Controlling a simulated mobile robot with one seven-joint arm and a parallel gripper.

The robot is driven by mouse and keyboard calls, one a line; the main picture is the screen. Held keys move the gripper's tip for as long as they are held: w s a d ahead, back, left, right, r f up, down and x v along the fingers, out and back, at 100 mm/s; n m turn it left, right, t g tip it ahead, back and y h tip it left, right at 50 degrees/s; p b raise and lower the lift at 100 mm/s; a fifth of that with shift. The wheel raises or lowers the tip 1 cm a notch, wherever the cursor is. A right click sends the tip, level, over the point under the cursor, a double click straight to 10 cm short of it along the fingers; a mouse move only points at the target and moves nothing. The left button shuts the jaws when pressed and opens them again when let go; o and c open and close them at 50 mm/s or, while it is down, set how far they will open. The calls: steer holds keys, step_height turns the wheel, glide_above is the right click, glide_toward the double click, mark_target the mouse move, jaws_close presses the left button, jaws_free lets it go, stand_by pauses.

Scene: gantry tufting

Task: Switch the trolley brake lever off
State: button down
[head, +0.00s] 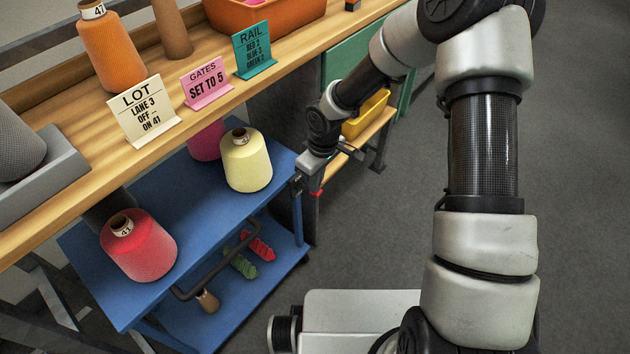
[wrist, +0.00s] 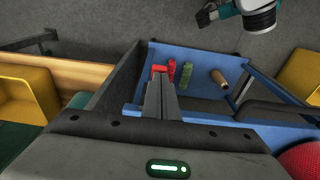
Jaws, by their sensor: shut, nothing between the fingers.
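The blue trolley (head: 190,199) stands under the wooden table's edge. A small red piece, which looks like the brake lever's tip (head: 316,193), shows at the trolley's right corner post in the head view. In the wrist view a red piece (wrist: 159,69) lies just past my fingertips. My gripper (head: 315,180) is at that corner, right above the red piece. Its fingers (wrist: 161,84) are shut with nothing between them. I cannot tell whether they touch the red piece. The lever's arm and its setting are mostly hidden by my gripper.
The trolley carries a red cone (head: 140,250), a yellow cone (head: 246,165) and a partly hidden pink cone (head: 206,142). Red and green yarn bundles (head: 240,263) lie on its lower shelf. A yellow bin (head: 366,118) stands behind my wrist. The floor to the right is clear.

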steer(key=shift+s+d+f, duration=0.15)
steer(key=shift+d+f, duration=0.05)
steer(key=shift+f, duration=0.1)
steer(key=shift+s+d+f+b, duration=0.3)
steer(key=shift+d+f+b, duration=0.1)
steer(key=shift+f+b, duration=0.15)
steer(key=shift+s+d+f+b, duration=0.2)
steer(key=shift+d+f+b, duration=0.1)
steer(key=shift+f, duration=0.3)
steer(key=shift+s+d+f+b, duration=0.2)
steer(key=shift+f+b, duration=0.1)
steer(key=shift+f, duration=0.25)
steer(key=shift+r, duration=0.1)
steer(key=shift+r+p, duration=0.65)
steer(key=shift+r, duration=0.05)
